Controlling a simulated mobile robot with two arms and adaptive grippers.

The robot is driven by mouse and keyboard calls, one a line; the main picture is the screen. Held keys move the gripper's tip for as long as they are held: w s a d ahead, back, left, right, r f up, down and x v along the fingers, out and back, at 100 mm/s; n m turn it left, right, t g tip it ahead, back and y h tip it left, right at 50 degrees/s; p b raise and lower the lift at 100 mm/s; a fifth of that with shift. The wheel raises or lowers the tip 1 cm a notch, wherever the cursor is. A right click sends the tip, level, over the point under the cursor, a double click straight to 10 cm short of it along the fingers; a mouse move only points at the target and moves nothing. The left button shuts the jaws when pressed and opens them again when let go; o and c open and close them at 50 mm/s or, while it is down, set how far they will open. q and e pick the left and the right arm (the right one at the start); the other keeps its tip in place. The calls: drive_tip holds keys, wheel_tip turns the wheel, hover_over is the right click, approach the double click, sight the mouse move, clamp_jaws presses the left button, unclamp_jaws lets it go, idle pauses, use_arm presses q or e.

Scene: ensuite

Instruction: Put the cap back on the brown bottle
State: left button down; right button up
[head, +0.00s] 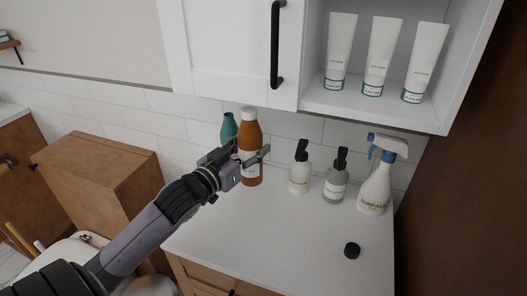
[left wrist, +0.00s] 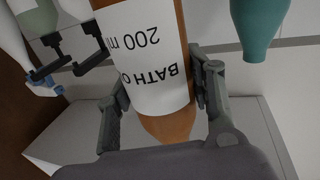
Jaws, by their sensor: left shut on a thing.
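The brown bottle (head: 249,134) stands upright at the back of the white counter, with a white top in the head view. My left gripper (head: 254,160) is shut around its body. In the left wrist view the brown bottle (left wrist: 171,127) shows upside down, its white label between the two fingers (left wrist: 162,95). I cannot tell whether its base touches the counter. A small round black cap (head: 351,250) lies on the counter at the front right, apart from the bottle. My right gripper is not in view.
A teal bottle (head: 229,128) stands close behind the brown one. A white pump bottle (head: 299,178), a green pump bottle (head: 335,188) and a spray bottle (head: 375,188) stand to the right. A cabinet (head: 225,45) hangs above. The counter's front (head: 255,235) is clear.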

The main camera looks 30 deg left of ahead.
use_arm(q)
drive_tip(key=w+a+f+p, duration=0.1)
drive_tip(key=w+a+f, duration=0.1)
drive_tip(key=w, duration=0.6)
drive_tip(key=shift+w+f, duration=0.15)
drive_tip(key=shift+f, duration=0.3)
drive_tip(key=shift+f, duration=0.15)
drive_tip(key=f, duration=0.2)
drive_tip(key=f+p, duration=0.1)
drive_tip(key=shift+w+f, duration=0.2)
drive_tip(key=shift+f, duration=0.15)
drive_tip(key=c, duration=0.7)
unclamp_jaws()
drive_tip(key=shift+f, duration=0.2)
drive_tip(key=shift+c, duration=0.2)
